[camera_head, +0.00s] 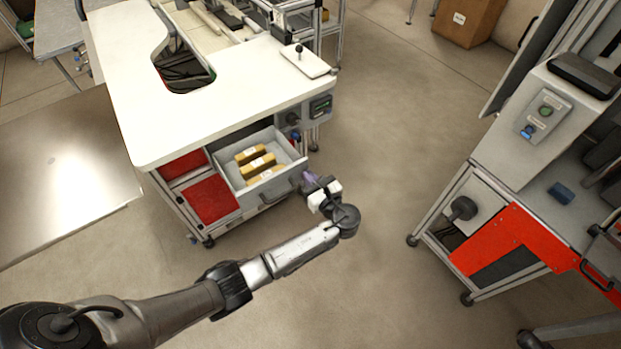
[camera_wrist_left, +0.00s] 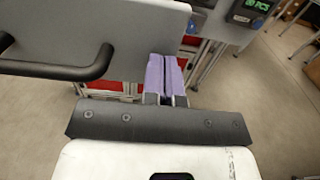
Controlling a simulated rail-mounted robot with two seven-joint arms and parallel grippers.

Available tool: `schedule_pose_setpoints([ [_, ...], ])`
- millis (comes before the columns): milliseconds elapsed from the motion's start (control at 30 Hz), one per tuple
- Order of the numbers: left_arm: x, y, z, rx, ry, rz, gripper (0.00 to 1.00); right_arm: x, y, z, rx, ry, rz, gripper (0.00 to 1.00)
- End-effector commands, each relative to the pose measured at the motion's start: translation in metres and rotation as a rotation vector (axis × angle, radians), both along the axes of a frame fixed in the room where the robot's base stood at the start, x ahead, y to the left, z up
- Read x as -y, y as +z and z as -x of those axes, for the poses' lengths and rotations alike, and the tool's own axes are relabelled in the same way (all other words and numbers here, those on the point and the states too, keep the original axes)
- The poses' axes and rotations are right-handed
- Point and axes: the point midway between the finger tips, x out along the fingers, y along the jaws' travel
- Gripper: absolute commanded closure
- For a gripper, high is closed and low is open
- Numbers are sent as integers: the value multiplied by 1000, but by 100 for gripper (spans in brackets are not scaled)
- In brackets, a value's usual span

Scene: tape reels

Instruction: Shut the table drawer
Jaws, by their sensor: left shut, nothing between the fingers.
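The table drawer (camera_head: 233,179) stands open below the white-topped table (camera_head: 200,112), with several yellow boxes (camera_head: 256,163) inside. Its grey front carries a dark bar handle (camera_head: 281,193). In the left wrist view, the grey drawer front (camera_wrist_left: 120,28) fills the upper left, with the black handle (camera_wrist_left: 85,71) at left. My left gripper (camera_head: 309,178) is at the right end of the drawer front. Its purple fingers (camera_wrist_left: 166,75) are shut together and empty, to the right of the handle; I cannot tell whether they touch the front. My right gripper is not in view.
Red panels (camera_head: 209,199) sit left of the drawer. A small control box (camera_head: 320,106) hangs under the tabletop to its right. A wheeled machine with an orange-red panel (camera_head: 513,243) stands at right. The floor (camera_head: 400,150) between is clear.

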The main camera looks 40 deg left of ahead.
Motion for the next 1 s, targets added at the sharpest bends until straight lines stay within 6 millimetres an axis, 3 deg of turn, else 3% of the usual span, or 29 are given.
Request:
schedule_pose_setpoints([
  [300,-61,4,-19,-2,6,-5,100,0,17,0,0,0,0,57],
  [600,-126,1,-40,0,5,-3,100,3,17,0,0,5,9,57],
  [800,-157,0,-50,1,3,-2,100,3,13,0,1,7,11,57],
  [1000,-173,0,-56,0,3,-1,100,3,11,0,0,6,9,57],
])
